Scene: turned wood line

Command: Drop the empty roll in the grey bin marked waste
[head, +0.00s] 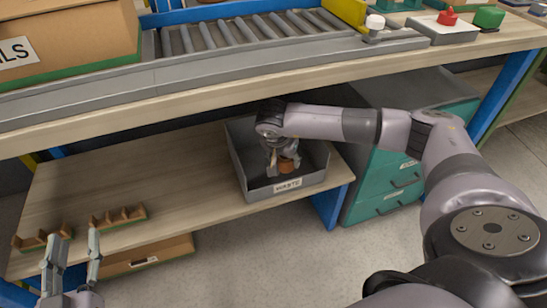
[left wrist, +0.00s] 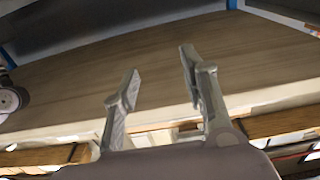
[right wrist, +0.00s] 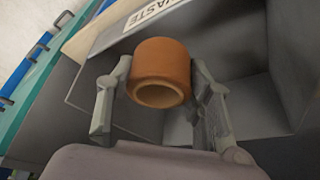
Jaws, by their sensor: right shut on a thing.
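The empty roll is a short orange-brown tube (right wrist: 161,70) with an open hollow end, seen in the right wrist view. It also shows partly in the head view (head: 288,165). My right gripper (right wrist: 160,85) is shut on the roll, with one finger on each side of it. The gripper and roll are inside the outline of the grey bin (head: 285,189), which is labelled WASTE and sits on the lower shelf. Whether the roll touches the bin floor cannot be told. My left gripper (head: 72,248) is open and empty at the lower left, near the shelf's front edge.
The lower shelf (head: 170,175) is mostly clear left of the bin. A teal drawer cabinet (head: 385,185) stands right of the bin. The upper bench (head: 200,110) with a roller conveyor (head: 245,35) overhangs the shelf.

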